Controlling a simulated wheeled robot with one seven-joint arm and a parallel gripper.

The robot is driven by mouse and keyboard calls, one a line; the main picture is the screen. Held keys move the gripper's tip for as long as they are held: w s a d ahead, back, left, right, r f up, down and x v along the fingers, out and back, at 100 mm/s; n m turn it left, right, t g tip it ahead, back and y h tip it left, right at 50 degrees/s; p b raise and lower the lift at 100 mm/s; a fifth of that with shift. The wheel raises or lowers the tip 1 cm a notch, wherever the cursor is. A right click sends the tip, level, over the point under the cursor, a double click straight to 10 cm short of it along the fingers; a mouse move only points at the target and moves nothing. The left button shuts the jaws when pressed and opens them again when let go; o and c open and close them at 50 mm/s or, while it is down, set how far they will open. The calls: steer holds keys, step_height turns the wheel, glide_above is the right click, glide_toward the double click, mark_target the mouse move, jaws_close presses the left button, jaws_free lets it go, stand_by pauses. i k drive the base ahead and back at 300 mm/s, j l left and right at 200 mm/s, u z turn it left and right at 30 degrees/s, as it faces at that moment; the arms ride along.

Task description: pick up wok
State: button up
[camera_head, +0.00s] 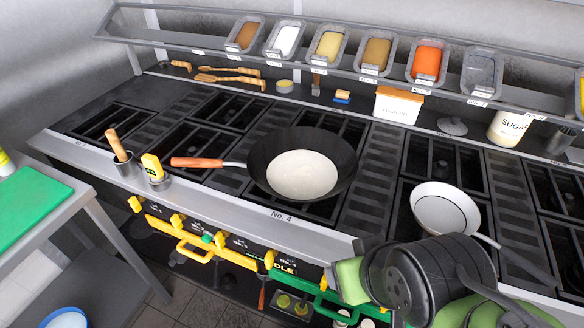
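The wok (257,162) is a dark round pan with a pale inside bottom and an orange-brown handle (196,162) pointing left. It rests upright on the stove grates (208,180), behind the front ledge marked No. 4. A smaller pan (444,210) with a light inside stands to its right, its handle pointing to the lower right. My black and green arm (440,275) fills the lower right corner, in front of the stove and apart from the wok. I cannot make out any gripper fingers in this view.
A shelf (215,48) with several ingredient trays hangs behind. A side table with a green board (28,205) is at left. Grates left of the wok are bare.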

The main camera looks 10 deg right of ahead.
mark_target(298, 164)
steer(key=i+j+u, duration=0.15)
steer(key=j, duration=0.35)
steer(key=i+j+u, duration=0.15)
steer(key=j, duration=0.3)
steer(key=i+j+u, duration=0.15)
steer(key=i+j, duration=0.15)
steer(key=j, duration=0.15)
steer(key=i+j+u, duration=0.1)
steer(key=i+j, duration=0.15)
steer(key=j, duration=0.2)
